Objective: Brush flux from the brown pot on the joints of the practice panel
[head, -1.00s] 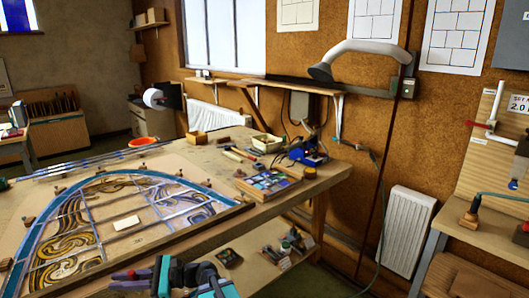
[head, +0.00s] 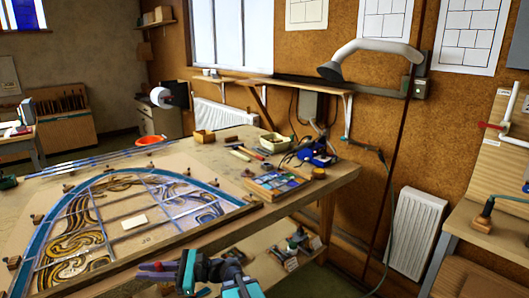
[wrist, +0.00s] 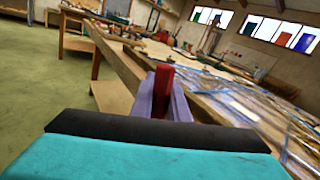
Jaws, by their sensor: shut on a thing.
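My gripper (head: 158,267) is low in the head view, in front of the bench's near edge. Its purple fingers are shut on a small red thing (wrist: 163,85), seen end-on in the wrist view; I cannot tell whether it is a brush. A large arched leaded panel (head: 122,208) with swirled amber glass lies flat on the bench, left of and beyond my gripper. I cannot tell whether it is the practice panel. A small round brown thing (head: 318,173) near the bench's right corner may be the pot; its opening is not clear. No joint is touched by my gripper.
A tray of coloured glass (head: 273,185), a blue device (head: 318,155) and a cream tub (head: 273,142) stand on the bench's right part. A white card (head: 134,221) lies on the panel. A lower shelf (head: 290,258) holds small items. Open floor (wrist: 45,105) shows in the wrist view.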

